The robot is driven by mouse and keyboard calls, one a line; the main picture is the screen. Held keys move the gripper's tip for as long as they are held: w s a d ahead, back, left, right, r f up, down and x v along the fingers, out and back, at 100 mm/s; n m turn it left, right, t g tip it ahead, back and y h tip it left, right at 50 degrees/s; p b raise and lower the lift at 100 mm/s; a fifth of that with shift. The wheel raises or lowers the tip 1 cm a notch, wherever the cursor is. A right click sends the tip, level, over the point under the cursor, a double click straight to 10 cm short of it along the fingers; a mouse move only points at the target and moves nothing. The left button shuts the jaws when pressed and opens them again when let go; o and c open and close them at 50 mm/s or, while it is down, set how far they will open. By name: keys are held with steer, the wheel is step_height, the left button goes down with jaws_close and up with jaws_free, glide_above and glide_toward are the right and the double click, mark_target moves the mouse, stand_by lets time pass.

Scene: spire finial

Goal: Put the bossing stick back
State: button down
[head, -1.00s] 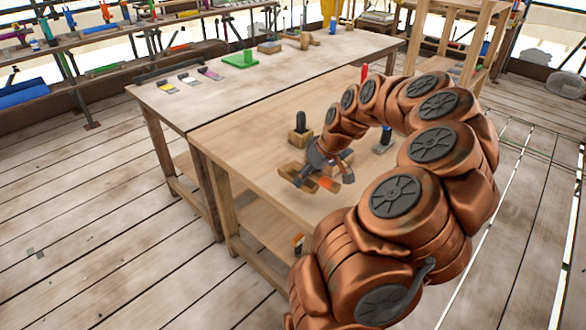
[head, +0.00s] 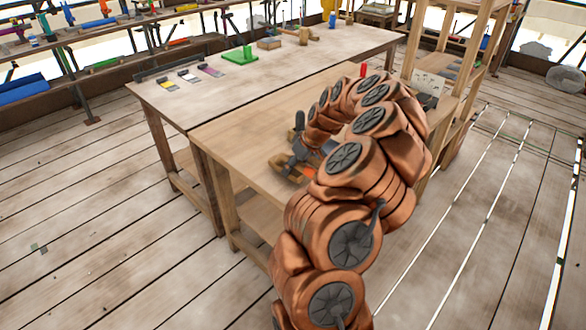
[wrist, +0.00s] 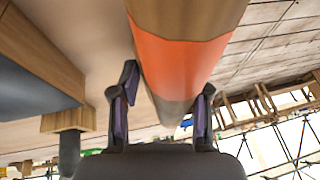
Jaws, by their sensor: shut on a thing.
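The bossing stick, a round wooden bar with an orange band (wrist: 185,60), runs between the fingers of my gripper (wrist: 165,100) in the wrist view. My gripper is shut on it. In the head view my gripper (head: 291,160) is low over the front wooden table (head: 240,130), and a bit of the stick's orange band (head: 308,172) shows beside it. My arm hides much of the stick there. I cannot tell whether the stick touches the table.
A dark upright handle (head: 299,120) stands close behind my gripper. A wooden piece with a grey face (wrist: 40,65) is near the fingers at left in the wrist view. A red object (head: 363,70) stands at the table's back. The table's left part is clear.

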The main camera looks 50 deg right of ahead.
steer(key=shift+f, duration=0.6)
steer(key=shift+f, duration=0.2)
steer(key=c, duration=0.6)
jaws_free()
steer(key=shift+o, duration=0.2)
steer(key=shift+r, duration=0.15)
